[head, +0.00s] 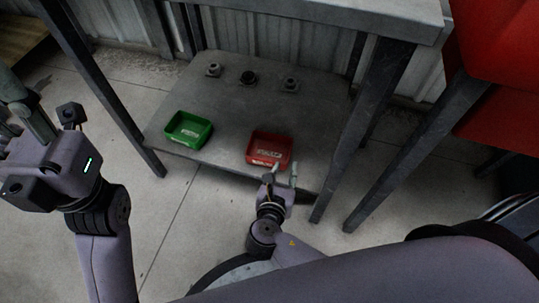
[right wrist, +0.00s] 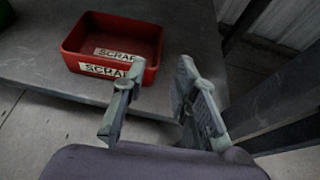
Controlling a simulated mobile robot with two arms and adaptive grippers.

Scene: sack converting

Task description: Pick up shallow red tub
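The shallow red tub (head: 268,149) sits on the lower grey shelf, near its front edge at the right. In the right wrist view the red tub (right wrist: 112,45) is upright at the upper left, with white "SCRAP" labels and an empty-looking inside. My right gripper (head: 283,172) is just in front of the tub in the head view. In the right wrist view my right gripper (right wrist: 158,78) has its fingers apart with nothing between them, and the tub lies beyond and left of them. My left gripper (head: 22,112) is at the far left, partly cut off, away from the tub.
A similar green tub (head: 188,129) stands left of the red one on the lower shelf (head: 222,110). A table leg (head: 365,125) rises close to the right of my right gripper. The tabletop (head: 340,12) overhangs the shelf's back.

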